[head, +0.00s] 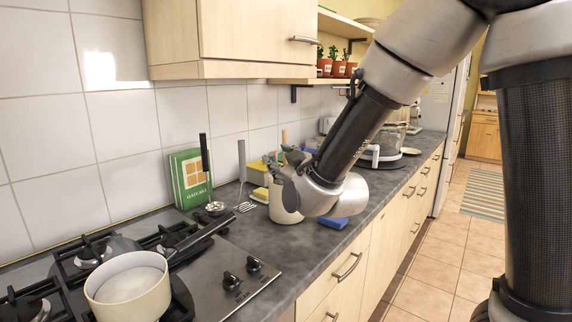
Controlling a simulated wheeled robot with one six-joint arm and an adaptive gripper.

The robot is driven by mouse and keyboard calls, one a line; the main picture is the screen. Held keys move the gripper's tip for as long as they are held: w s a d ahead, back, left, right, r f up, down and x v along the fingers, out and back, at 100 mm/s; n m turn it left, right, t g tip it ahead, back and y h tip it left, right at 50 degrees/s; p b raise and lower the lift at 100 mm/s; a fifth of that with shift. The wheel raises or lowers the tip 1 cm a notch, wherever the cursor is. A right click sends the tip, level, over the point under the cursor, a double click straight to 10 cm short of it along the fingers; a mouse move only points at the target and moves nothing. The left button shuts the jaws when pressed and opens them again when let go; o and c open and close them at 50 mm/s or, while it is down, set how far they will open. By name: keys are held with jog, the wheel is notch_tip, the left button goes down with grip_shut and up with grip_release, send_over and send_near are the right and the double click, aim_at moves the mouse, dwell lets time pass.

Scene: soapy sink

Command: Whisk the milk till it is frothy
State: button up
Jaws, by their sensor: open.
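A cream saucepan (128,292) with a dark handle stands on the front of the hob at the lower left. Its inside shows a pale, smooth surface, which looks like milk; I cannot make out froth. My gripper (284,168) is open over the counter, at or just above a cream utensil pot (284,208). It partly hides that pot and the handles around it. I cannot tell whether it touches any of them. I cannot pick out a whisk for certain; one may be among the hidden utensils.
A blue item (334,223) lies near the counter's front edge. A wall cupboard (258,35) hangs above. Bare counter (268,240) lies right of the hob.

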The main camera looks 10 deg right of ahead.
aim_at(273, 156)
jog(key=x, duration=0.5)
jog(key=shift+w, duration=0.15)
jog(key=shift+a, duration=0.1)
grip_shut()
